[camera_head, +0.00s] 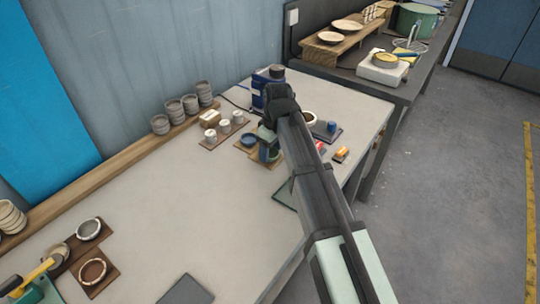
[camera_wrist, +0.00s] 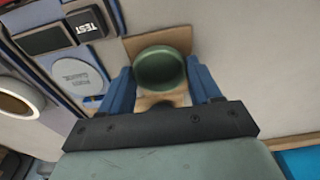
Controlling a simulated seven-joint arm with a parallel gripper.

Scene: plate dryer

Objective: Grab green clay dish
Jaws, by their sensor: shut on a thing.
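The green clay dish (camera_wrist: 160,67) is a small round bowl with a dark hollow inside, seen in the wrist view between my blue fingers. My gripper (camera_wrist: 162,82) is shut on it, with one finger on each side. A brown board (camera_wrist: 133,44) shows behind the dish; I cannot tell whether the dish touches it. In the head view my gripper (camera_head: 268,148) is low over the worktable, and my arm hides much of the area around it. The dish is hard to make out there.
A blue bowl (camera_head: 249,141) stands close left of my gripper. Small cups (camera_head: 224,127) are on a board further left. A blue device (camera_head: 262,88) stands behind, with a TEST button (camera_wrist: 86,27). Stacked dishes (camera_head: 174,110) line the wall ledge. The table's left middle is clear.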

